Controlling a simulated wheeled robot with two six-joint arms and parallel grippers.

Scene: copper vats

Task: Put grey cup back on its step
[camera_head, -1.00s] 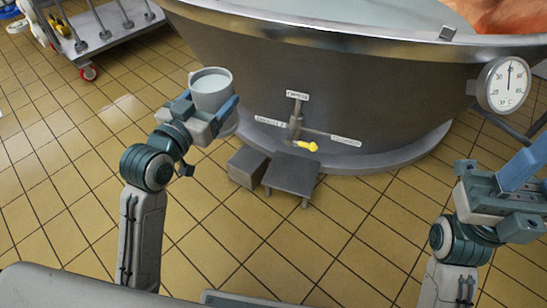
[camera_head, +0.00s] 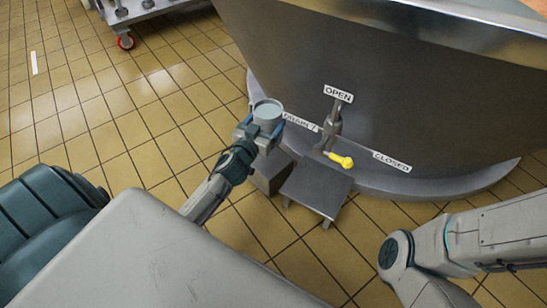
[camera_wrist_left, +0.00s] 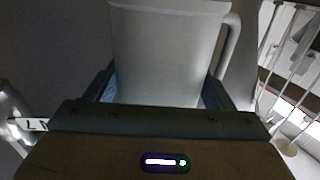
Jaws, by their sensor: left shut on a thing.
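The grey cup (camera_head: 267,109) is upright between the fingers of my left gripper (camera_head: 262,126), which is shut on it. In the left wrist view the pale cup (camera_wrist_left: 170,50) fills the space between the fingers, its handle on the right. Two grey steps stand on the floor at the vat's foot: a small block (camera_head: 271,176) and a wider, legged step (camera_head: 317,187) to its right. The held cup appears above and behind the block in the picture; its height over it is hard to tell. My right gripper is out of view.
The large metal vat (camera_head: 390,90) rises behind the steps on a round grey plinth (camera_head: 440,182). A valve with a yellow handle (camera_head: 340,160) sticks out near the cup, with OPEN and CLOSED labels. A trolley wheel (camera_head: 125,41) is at top left.

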